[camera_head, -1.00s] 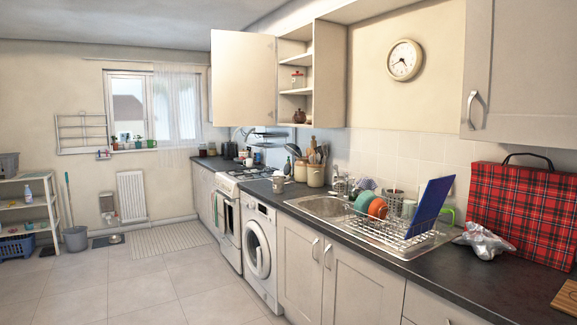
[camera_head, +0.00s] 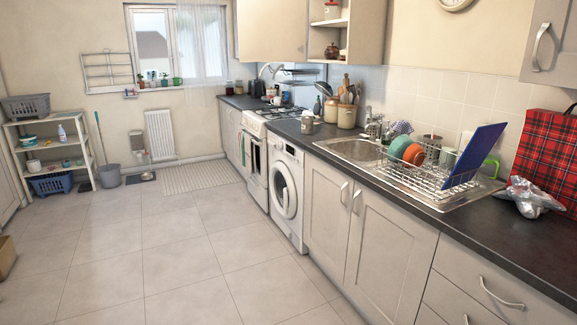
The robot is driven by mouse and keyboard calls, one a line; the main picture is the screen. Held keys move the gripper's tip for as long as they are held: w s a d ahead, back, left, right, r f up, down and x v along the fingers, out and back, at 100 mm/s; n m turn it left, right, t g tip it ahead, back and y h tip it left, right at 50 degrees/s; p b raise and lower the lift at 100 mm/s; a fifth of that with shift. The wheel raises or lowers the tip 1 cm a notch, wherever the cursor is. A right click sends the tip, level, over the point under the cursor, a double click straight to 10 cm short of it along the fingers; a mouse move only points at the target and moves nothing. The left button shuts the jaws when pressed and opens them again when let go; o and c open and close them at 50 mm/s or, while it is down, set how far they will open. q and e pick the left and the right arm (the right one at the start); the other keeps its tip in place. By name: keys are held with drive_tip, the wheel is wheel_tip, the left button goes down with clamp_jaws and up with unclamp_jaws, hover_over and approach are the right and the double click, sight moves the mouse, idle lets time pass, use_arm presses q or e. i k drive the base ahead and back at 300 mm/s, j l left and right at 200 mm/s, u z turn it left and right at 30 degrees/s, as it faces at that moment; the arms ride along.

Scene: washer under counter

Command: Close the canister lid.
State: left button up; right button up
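A small light canister or jar (camera_head: 307,122) stands on the dark counter above the washing machine. A larger beige canister (camera_head: 346,116) stands behind it to the right, beside a utensil holder (camera_head: 330,110). Another pale canister with red on it (camera_head: 332,9) sits on the open wall cupboard's shelf, partly cut off by the top edge. I cannot tell which canister is the task's one, or how its lid stands. Neither of my grippers is in view.
The white washing machine (camera_head: 286,193) is under the counter, its round door looking shut. A dish rack (camera_head: 425,178) stands by the sink (camera_head: 352,147). The tiled floor (camera_head: 170,255) is clear.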

sight(316, 108)
drive_tip(key=i, duration=2.45)
drive_tip(key=i+z, duration=0.1)
drive_tip(key=i, duration=0.55)
drive_tip(key=i+j+z, duration=0.15)
drive_tip(key=i, duration=0.45)
drive_tip(key=i+j+z, duration=0.1)
drive_tip(key=i, duration=0.55)
drive_tip(key=j, duration=0.1)
